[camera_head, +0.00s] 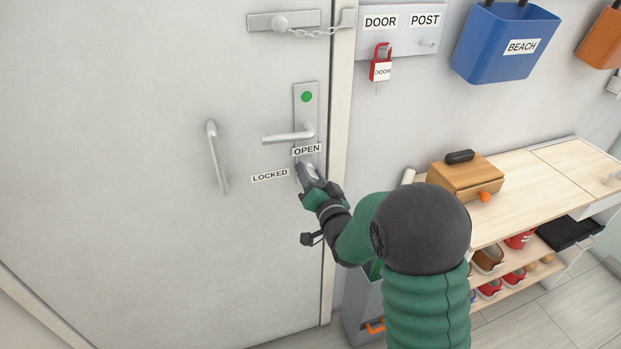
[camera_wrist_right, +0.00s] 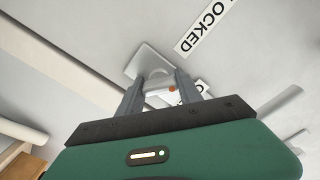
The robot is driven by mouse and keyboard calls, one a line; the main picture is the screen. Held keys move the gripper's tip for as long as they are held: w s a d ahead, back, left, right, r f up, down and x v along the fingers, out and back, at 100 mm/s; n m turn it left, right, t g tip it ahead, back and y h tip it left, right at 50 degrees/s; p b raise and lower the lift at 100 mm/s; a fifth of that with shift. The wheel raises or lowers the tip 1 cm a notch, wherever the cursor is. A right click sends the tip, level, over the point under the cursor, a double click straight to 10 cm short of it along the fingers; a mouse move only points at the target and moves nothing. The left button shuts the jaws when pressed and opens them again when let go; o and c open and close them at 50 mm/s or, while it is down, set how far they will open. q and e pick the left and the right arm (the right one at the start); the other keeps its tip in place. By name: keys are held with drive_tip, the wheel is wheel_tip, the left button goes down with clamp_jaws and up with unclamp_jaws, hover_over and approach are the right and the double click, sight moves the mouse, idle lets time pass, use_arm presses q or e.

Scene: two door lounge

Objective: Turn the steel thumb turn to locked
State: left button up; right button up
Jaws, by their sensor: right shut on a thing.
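The white door has a steel lock plate (camera_head: 297,110) with a green disc and a lever handle (camera_head: 285,137). Below the lever are an OPEN label (camera_head: 307,149) and, lower left, a LOCKED label (camera_head: 270,175). My right gripper (camera_head: 303,170) is at the door just below the OPEN label and hides the thumb turn in the head view. In the right wrist view my right gripper (camera_wrist_right: 160,84) is shut on the steel thumb turn (camera_wrist_right: 158,82), which shows between the fingers with a small orange-red dot. My left gripper is not in view.
A pull bar (camera_head: 216,158) stands out from the door at left, and a chain bolt (camera_head: 285,22) is above.

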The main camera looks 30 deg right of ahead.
drive_tip(key=n, duration=0.1)
drive_tip(key=n+b, duration=0.1)
drive_tip(key=n, duration=0.1)
drive_tip(key=shift+a+f, duration=0.1)
drive_tip(key=shift+f, duration=0.3)
drive_tip(key=shift+n+b, duration=0.85)
drive_tip(key=shift+n, duration=0.75)
drive_tip(key=o, duration=1.1)
drive_tip(key=shift+o, duration=1.4)
drive_tip(key=shift+w+r, duration=0.1)
drive_tip(key=shift+r, duration=0.15)
